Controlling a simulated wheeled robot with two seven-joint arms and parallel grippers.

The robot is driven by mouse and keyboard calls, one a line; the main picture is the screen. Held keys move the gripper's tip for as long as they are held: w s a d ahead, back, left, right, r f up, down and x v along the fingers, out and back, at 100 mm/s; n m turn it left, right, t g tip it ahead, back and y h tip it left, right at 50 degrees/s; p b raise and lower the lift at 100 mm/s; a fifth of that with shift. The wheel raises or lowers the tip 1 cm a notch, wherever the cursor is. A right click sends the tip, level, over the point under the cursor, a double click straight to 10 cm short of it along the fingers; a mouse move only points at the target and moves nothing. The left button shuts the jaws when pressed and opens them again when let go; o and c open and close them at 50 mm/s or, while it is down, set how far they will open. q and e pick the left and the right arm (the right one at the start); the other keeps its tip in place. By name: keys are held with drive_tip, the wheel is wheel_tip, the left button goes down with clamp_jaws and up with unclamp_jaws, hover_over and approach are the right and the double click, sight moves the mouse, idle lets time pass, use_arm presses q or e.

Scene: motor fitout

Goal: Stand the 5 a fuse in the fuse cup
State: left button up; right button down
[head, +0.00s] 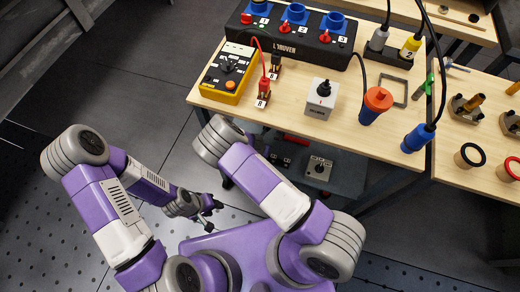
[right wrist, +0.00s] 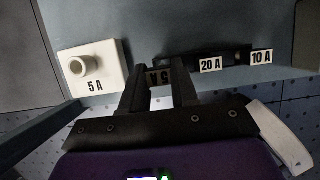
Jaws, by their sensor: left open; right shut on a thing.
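In the right wrist view, my right gripper (right wrist: 160,78) is shut on a small dark fuse with a white label (right wrist: 158,77). The label is partly hidden by the fingers; a 5 shows on it. The fuse cup (right wrist: 82,66) is a white block with a round raised socket and a 5 A label, to the left of the gripper and apart from it. The socket looks empty. In the head view, my right gripper is hidden behind its own arm; my left gripper (head: 209,214) is open and empty, low over the floor, away from the bench.
Black fuses labelled 20 A (right wrist: 210,63) and 10 A (right wrist: 261,57) lie just right of the held fuse. In the head view, a grey box (head: 318,168) stands on the lower shelf under the wooden bench (head: 285,118). A multimeter (head: 229,72) and plugs crowd the bench top.

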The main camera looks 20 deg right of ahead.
drive_tip(key=shift+f+b, duration=0.75)
drive_tip(key=shift+f, duration=0.1)
drive_tip(key=shift+f, duration=0.6)
drive_tip(key=c, duration=0.8)
unclamp_jaws()
drive_tip(key=p+v, duration=0.2)
drive_tip(key=v, duration=0.5)
drive_tip(key=shift+r, duration=0.3)
drive_tip(key=shift+s+p, duration=0.1)
drive_tip(key=shift+p, duration=0.2)
